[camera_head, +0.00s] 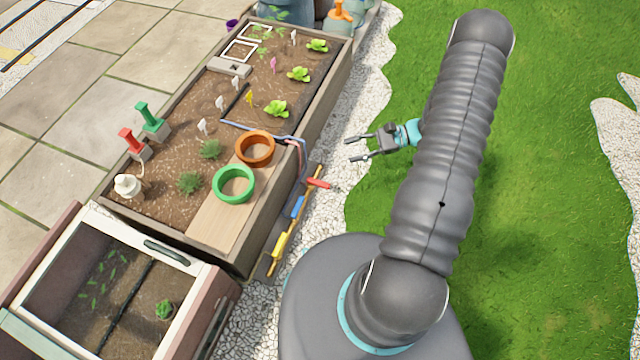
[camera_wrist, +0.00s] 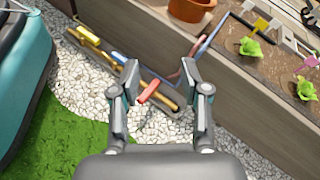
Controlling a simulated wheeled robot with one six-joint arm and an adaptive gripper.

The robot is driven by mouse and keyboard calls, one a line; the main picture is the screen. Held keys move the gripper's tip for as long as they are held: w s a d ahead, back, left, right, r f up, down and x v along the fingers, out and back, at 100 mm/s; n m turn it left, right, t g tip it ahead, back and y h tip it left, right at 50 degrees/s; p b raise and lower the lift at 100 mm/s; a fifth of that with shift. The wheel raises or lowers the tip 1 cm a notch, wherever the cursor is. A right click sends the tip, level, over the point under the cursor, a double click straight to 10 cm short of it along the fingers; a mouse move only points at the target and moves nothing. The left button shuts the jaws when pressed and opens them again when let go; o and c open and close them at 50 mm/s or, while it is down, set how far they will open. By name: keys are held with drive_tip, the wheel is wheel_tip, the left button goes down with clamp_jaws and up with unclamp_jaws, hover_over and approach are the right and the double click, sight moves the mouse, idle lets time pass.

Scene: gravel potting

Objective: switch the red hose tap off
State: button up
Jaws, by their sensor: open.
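The red hose tap (camera_head: 318,184) is at the far end of a brass pipe beside the raised bed. Its lever sticks out across the pipe, towards the gravel. In the wrist view the red lever (camera_wrist: 148,91) shows between and beyond my fingers. My gripper (camera_head: 352,149) is open and empty, above the gravel and grass edge, to the right of the red tap and apart from it. Its two fingers also show in the wrist view (camera_wrist: 160,76).
A blue tap (camera_head: 297,207) and a yellow tap (camera_head: 281,244) sit on the same pipe, levers along it. Hoses (camera_head: 301,160) run near the red tap. The raised bed's wooden wall (camera_head: 325,105) stands behind; white gravel (camera_head: 337,200) lies in front.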

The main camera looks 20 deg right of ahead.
wheel_tip(320, 180, down, 10)
drive_tip(key=s+d+m+t+y, duration=0.1)
drive_tip(key=s+m+t, duration=0.1)
drive_tip(key=m+t, duration=0.65)
drive_tip(key=m, duration=0.1)
approach(320, 184)
drive_tip(key=s+d, duration=0.1)
drive_tip(key=d, duration=0.2)
drive_tip(key=shift+s+n+h, duration=0.25)
drive_tip(key=shift+s+h, duration=0.05)
drive_tip(key=shift+s, duration=0.1)
drive_tip(key=shift+f, duration=0.2)
drive_tip(key=shift+w+a, duration=0.15)
drive_tip(key=shift+a, duration=0.1)
drive_tip(key=x, duration=1.3)
drive_tip(key=shift+f, duration=0.1)
clamp_jaws()
